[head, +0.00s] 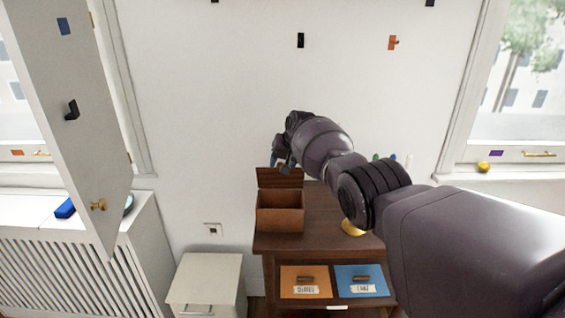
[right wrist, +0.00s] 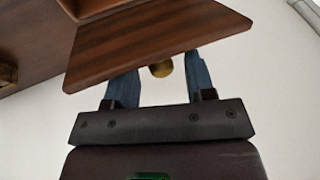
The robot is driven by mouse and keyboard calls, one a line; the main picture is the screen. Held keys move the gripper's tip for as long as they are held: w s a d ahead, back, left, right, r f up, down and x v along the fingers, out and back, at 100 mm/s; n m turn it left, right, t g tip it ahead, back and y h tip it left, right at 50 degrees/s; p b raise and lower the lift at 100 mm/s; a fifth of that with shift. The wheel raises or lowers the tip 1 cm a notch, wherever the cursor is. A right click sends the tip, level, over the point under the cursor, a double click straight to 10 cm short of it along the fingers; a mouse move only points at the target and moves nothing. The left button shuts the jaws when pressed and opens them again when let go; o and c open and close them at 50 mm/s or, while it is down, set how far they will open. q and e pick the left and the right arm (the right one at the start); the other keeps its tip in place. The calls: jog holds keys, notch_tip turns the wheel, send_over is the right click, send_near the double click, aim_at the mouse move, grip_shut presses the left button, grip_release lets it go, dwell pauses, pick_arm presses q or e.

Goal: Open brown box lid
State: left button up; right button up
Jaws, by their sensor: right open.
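The brown wooden box (head: 280,218) stands on the left part of the dark wooden cabinet, its front facing me. Its lid (head: 280,178) is raised and stands up at the back of the box, so the inside shows. My right gripper (head: 280,165) is open at the lid's upper edge, with its arm reaching in from the right. In the right wrist view, the lid (right wrist: 155,40) lies just beyond the blue fingers of the gripper (right wrist: 160,85). A small gold knob (right wrist: 161,69) at the lid's edge shows between the fingers, which look apart from it. My left gripper is out of view.
The dark cabinet (head: 262,243) has orange and blue compartments (head: 361,290) below its top. My right arm covers much of its right side. A white cabinet (head: 208,280) stands to its left. An open white shutter or door (head: 75,120) is at far left.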

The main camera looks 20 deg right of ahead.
jog(key=shift+r, duration=0.2)
jog(key=p+v, duration=0.5)
jog(key=v, duration=0.3)
jog(key=shift+s+r, duration=0.1)
jog(key=shift+p+v, duration=0.35)
jog(key=shift+v, duration=0.75)
jog(key=shift+c, duration=0.5)
